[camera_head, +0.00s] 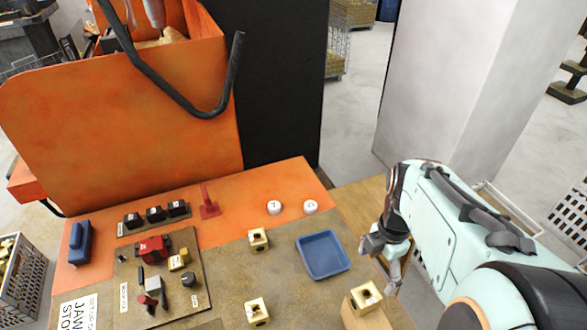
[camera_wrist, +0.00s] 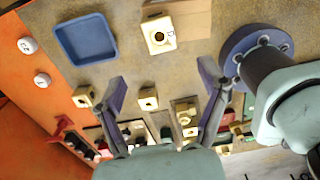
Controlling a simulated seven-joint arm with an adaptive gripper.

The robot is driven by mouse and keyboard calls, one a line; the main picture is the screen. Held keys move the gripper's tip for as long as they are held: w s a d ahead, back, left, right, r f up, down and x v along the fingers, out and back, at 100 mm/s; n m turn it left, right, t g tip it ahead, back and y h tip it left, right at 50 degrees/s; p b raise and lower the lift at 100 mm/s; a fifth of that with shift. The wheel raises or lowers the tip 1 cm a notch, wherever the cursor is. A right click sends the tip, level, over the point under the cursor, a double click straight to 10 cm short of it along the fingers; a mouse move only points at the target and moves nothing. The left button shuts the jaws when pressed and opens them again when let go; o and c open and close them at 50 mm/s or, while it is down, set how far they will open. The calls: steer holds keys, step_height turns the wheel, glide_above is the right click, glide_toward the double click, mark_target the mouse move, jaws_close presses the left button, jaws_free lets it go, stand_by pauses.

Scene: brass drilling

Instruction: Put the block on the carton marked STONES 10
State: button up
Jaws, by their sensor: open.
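Several brass blocks with dark holes are in view, and I cannot tell which one the task means. One block (camera_head: 258,239) sits left of the blue tray, and another (camera_head: 258,312) is nearer the front edge. A third block (camera_head: 367,297) rests on or against a tan carton (camera_head: 372,320) at the lower right. In the wrist view that block (camera_wrist: 160,36) shows by the carton (camera_wrist: 190,18). No STONES 10 marking is legible. My gripper (camera_head: 384,250) is open and empty, right of the tray, above the table. Its spread fingers (camera_wrist: 163,78) show in the wrist view.
A blue tray (camera_head: 322,275) lies on the bench, with two white round knobs (camera_head: 274,207) (camera_head: 310,207) behind it. A board of small fixtures (camera_head: 135,270) is at left, near a red lever (camera_head: 208,203). A tall orange machine body (camera_head: 120,110) stands behind.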

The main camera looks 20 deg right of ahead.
steer(key=s+a+r+m, duration=0.1)
steer(key=s+a+m, duration=0.2)
steer(key=a+m, duration=0.5)
steer(key=s+a+r+m, duration=0.2)
steer(key=s+a+m, duration=0.2)
steer(key=a+m, duration=0.4)
steer(key=shift+s+a+m+y, duration=0.2)
steer(key=shift+a+m+y, duration=0.1)
steer(key=shift+y, duration=0.1)
